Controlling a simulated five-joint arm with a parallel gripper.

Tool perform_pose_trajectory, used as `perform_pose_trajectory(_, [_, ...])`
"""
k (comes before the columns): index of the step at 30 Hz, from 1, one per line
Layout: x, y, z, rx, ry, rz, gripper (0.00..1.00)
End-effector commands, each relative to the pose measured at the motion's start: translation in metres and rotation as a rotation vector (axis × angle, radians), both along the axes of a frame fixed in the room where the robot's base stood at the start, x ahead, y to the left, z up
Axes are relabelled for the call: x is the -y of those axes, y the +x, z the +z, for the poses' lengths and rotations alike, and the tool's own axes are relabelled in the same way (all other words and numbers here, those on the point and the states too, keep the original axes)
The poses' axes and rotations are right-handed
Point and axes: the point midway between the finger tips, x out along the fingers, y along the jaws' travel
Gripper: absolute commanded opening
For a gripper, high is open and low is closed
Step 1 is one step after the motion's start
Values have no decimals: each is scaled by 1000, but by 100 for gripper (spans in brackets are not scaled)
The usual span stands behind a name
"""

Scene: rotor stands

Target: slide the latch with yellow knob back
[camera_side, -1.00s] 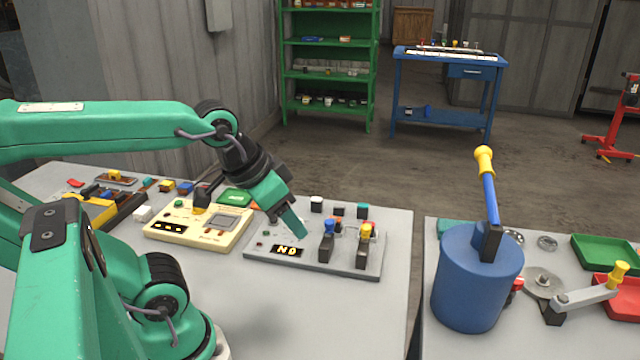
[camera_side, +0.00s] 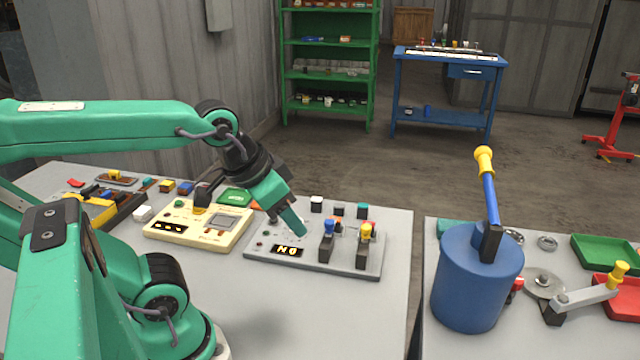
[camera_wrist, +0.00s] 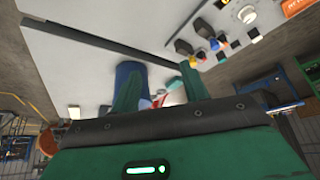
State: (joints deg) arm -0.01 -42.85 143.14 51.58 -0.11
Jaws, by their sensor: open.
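A grey panel (camera_side: 315,262) on the near table carries an upright piece with a yellow knob (camera_side: 366,231) and, left of it, a similar one with a blue knob (camera_side: 329,228). A brown plate with a small yellow piece (camera_side: 115,177) lies at the far left. I cannot tell for certain which yellow knob belongs to the latch. My gripper (camera_side: 297,229) points down above the panel, left of the blue knob, apart from both knobs. In the wrist view my gripper (camera_wrist: 160,88) is open, with nothing held between its fingers.
A cream console (camera_side: 198,226) stands left of the panel. A gap separates this table from the right one, which holds a blue drum (camera_side: 477,280) with a tall lever, a yellow-handled crank (camera_side: 590,295) and trays. The table front before the panel is clear.

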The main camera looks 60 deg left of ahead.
Motion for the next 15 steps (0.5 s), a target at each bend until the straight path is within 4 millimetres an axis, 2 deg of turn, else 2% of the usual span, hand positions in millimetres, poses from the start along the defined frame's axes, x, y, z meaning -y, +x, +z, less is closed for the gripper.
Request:
perform_pose_trajectory(8, [-3,15,6,-35,-25,62,45])
perform_pose_trajectory(15, [-11,49,14,-103,-77,199,45])
